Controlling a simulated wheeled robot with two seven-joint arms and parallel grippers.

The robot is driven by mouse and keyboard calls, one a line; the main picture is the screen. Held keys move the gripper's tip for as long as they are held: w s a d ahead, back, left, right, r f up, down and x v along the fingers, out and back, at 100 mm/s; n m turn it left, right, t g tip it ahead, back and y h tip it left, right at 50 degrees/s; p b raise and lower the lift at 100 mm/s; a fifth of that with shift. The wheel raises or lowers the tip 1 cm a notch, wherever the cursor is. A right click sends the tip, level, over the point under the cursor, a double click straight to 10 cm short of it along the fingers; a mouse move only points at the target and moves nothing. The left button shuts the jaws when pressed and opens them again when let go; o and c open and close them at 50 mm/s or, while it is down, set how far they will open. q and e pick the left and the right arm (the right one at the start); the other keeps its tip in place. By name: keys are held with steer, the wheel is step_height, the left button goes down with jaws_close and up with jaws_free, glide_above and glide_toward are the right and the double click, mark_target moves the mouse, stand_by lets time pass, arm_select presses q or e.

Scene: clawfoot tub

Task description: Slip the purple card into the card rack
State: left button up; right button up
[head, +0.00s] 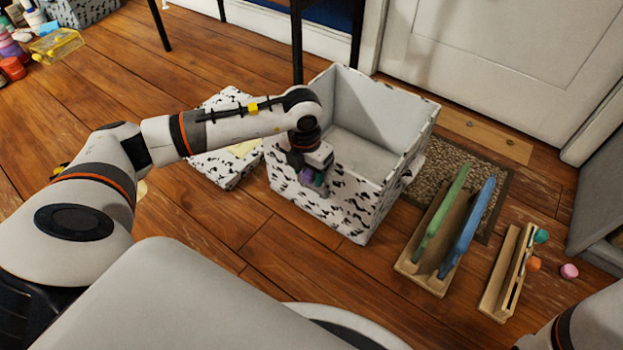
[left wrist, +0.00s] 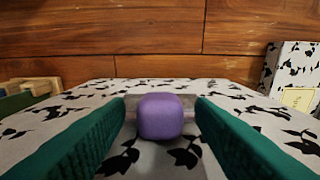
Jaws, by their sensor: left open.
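My left gripper (head: 313,182) is at the near wall of the patterned box. Its green fingers stand open on both sides of a small rounded purple piece (left wrist: 160,116), with a narrow gap each side. Some purple (head: 306,175) also shows at the gripper in the head view. I cannot tell whether this is the purple card seen end-on; no other purple card shows. The wooden card rack (head: 408,268) stands on the floor at the right, holding an upright green card (head: 441,215) and a blue card (head: 468,230) with a gap between them. My right gripper is out of view.
The open patterned box (head: 350,212) stands between my left gripper and the rack. Its patterned lid (head: 205,165) lies to the left. A smaller wooden rack (head: 498,290) and a pink piece (head: 569,271) are at the right. A brown mat (head: 440,160) lies behind.

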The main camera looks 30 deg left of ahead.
arm_select(q)
steer(key=shift+p, duration=0.4)
stand_by(0.3)
jaws_close()
